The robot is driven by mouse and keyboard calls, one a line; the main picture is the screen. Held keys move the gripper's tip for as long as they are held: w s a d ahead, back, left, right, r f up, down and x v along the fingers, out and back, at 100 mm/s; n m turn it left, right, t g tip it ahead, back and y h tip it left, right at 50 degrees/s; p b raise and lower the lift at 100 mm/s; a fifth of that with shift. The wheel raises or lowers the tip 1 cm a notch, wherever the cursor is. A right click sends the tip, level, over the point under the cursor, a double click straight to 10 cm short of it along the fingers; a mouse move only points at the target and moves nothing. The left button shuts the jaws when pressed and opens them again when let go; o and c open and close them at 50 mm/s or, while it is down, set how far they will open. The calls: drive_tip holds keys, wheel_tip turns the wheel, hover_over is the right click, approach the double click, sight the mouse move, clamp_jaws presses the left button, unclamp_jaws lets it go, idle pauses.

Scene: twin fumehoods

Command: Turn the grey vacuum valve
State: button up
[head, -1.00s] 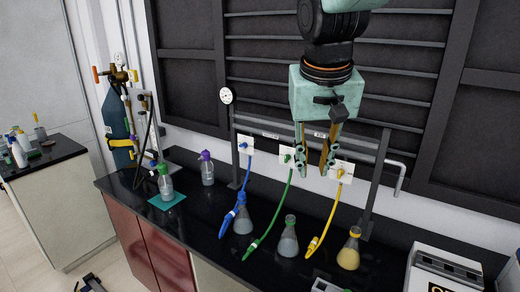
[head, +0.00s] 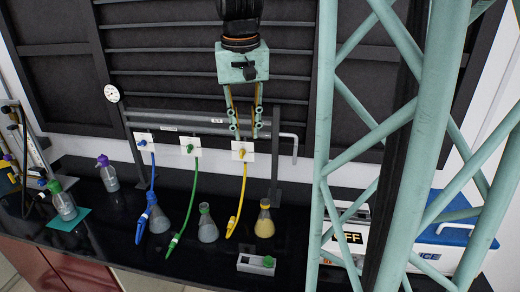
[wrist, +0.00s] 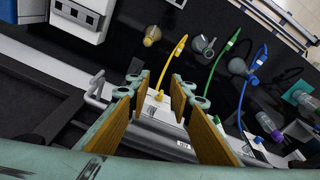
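Three valves on white wall plates show in the head view: a blue one (head: 142,143), a green one (head: 189,149) and a yellow one (head: 241,153), each with a hose of its colour. None of their knobs looks grey. A grey block with a green knob (head: 256,264) lies on the bench front; I cannot tell whether it is a valve. My gripper (head: 244,136) is open and empty, fingers pointing down, in line with the yellow valve in the head view. In the wrist view the yellow valve (wrist: 158,96) shows between the open fingers (wrist: 159,85); contact cannot be told.
Several flasks, one with yellow contents (head: 265,224), stand on the black bench below the hoses. A grey pipe frame (head: 290,140) is close by the fingers. A round gauge (head: 112,93) is at left. Bottles stand farther left; a white instrument (head: 352,240) is at right, partly hidden.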

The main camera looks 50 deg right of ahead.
drive_tip(key=s+d+m+p, duration=0.2)
drive_tip(key=d+p, duration=0.1)
drive_tip(key=d, duration=0.9)
drive_tip(key=m+g+y+p, duration=0.1)
drive_tip(key=m+y+p, duration=0.1)
hover_over(294, 165)
drive_tip(key=shift+w+d+f, duration=0.2)
drive_tip(key=shift+d+f, duration=0.15)
drive_tip(key=shift+f, duration=0.35)
drive_tip(key=shift+f, duration=0.15)
drive_tip(key=shift+f, duration=6.75)
drive_tip(key=shift+c, duration=0.5)
clamp_jaws()
